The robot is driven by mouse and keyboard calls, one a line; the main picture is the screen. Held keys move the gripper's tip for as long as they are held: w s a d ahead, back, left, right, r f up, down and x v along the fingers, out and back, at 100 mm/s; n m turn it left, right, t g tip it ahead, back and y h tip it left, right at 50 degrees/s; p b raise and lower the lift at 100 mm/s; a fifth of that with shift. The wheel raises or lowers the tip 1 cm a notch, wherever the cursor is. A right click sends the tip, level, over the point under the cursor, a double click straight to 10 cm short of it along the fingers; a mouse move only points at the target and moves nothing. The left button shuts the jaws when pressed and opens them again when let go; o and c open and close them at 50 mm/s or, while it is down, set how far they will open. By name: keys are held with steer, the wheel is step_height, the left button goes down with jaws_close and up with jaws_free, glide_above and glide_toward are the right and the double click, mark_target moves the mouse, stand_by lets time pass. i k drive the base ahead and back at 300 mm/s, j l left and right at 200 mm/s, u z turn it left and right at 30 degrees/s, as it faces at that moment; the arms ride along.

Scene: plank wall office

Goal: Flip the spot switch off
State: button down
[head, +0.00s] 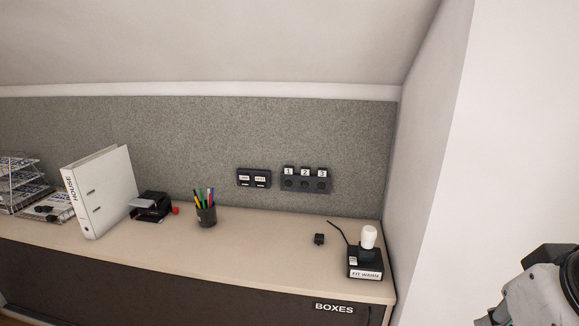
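A dark switch panel (253,178) with two white-labelled switches is fixed to the grey felt wall panel above the desk. Its labels are too small to read surely, so I cannot tell which switch is the spot one or how each is set. To its right is a second dark panel (306,181) with labels 1, 2 and 3 above round dark knobs or sockets. Part of my arm shows at the lower right edge, well away from both panels. My gripper's fingers are not in view.
The desk (270,237) holds a white binder (102,190), a black hole punch (150,206), a pen cup (206,216), a small black cube (319,239) and a black box (365,262) with a white bulb-like top. A white wall (470,170) stands right of the desk.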

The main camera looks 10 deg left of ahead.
mark_target(259, 180)
steer(key=i+j, duration=1)
